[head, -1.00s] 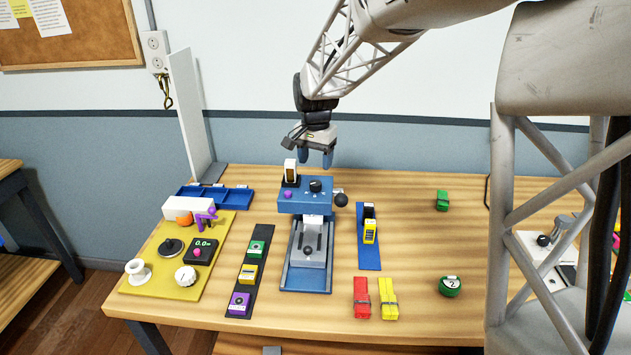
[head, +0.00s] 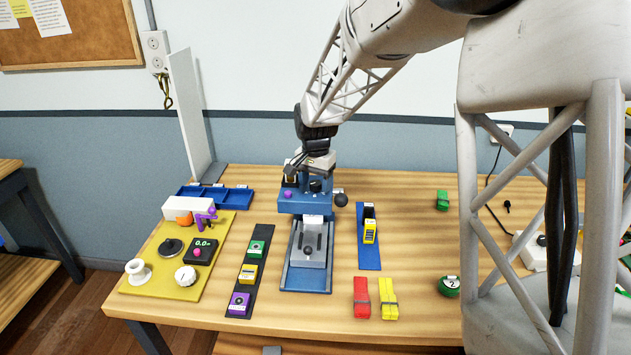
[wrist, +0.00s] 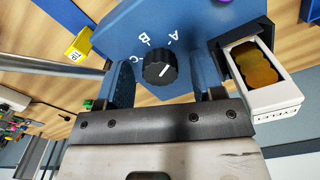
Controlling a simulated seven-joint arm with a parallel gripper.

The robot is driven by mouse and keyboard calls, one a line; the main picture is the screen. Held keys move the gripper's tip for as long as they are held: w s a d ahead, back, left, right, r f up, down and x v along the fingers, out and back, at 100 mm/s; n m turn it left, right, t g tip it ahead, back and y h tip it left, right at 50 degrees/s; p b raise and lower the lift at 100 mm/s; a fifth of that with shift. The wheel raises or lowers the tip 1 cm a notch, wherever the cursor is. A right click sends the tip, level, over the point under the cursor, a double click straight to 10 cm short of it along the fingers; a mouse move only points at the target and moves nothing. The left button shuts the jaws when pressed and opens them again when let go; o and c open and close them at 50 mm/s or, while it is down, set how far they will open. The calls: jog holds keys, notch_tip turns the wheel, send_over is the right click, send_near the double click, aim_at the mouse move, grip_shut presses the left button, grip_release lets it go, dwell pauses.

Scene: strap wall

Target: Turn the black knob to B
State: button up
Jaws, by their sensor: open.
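The black knob (wrist: 160,69) sits on the blue face of the machine (head: 300,203), with the letters A, B and C printed around it. Its white pointer line slants across its top; I cannot tell for sure which letter it marks. The knob also shows small in the head view (head: 315,186). My gripper (wrist: 164,85) is open, with one blue finger on each side of the knob. The fingers look apart from the knob, and it is not gripped. In the head view my gripper (head: 311,178) is low over the machine's top, and its fingertips are partly hidden.
A white-framed amber part (wrist: 262,75) in a black holder stands close beside one finger. A black ball handle (head: 341,200) sticks out at the machine's right. A blue tray (head: 240,197) and a yellow board (head: 222,250) lie left.

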jog(key=shift+c, duration=0.4)
jog(key=c, duration=0.9)
jog(key=shift+o, duration=0.2)
jog(key=shift+n, duration=0.4)
jog(key=n, duration=1)
jog(key=shift+n, duration=0.4)
jog(key=o, duration=0.9)
